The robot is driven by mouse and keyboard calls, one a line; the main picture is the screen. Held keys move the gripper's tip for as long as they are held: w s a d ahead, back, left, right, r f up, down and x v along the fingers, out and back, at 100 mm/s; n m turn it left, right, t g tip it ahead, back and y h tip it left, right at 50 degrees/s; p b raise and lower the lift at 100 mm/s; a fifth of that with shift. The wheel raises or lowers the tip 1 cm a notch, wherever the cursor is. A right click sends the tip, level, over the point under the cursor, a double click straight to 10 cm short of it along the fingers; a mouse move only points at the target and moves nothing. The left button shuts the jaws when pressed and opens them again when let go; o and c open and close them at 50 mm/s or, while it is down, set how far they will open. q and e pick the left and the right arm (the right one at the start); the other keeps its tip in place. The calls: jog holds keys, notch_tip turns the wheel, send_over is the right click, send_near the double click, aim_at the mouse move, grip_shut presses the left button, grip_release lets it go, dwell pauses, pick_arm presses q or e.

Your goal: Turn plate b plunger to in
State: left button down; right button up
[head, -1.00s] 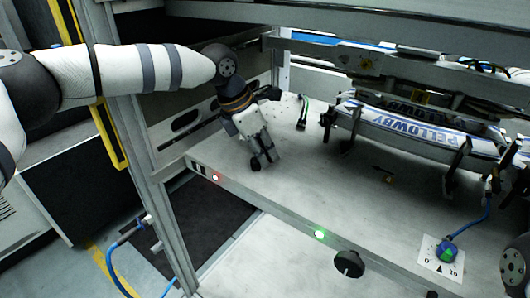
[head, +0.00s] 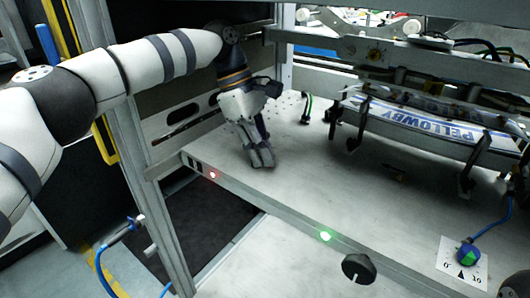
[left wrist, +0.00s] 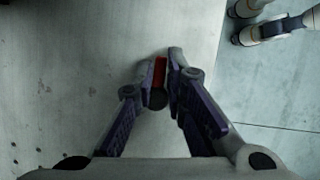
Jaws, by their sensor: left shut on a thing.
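My left gripper (head: 262,158) reaches down to the left part of the grey plate (head: 300,172), fingers pointing down. In the left wrist view the gripper (left wrist: 163,62) has its fingers closed around a small plunger with a red part (left wrist: 160,72) and a dark round end (left wrist: 158,99). Most of the plunger is hidden by the fingers. In the head view the gripper hides it. I cannot read a plate letter or tell the plunger's in or out position. My right gripper is not in view.
A rail with a PELLOWBY label strip (head: 440,120) and black clips stands to the right. A red light (head: 212,175) and a green light (head: 326,236) sit on the front edge.

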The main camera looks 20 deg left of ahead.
pick_arm(q)
jog(key=shift+w+a+m, duration=0.1)
jog(key=shift+a+m, duration=0.05)
jog(key=shift+m, duration=0.65)
jog(key=shift+r+b, duration=0.1)
jog(key=shift+b, duration=0.2)
jog(key=c, duration=1.7)
grip_release()
jog(key=shift+w+g, duration=0.1)
jog(key=shift+g, duration=0.2)
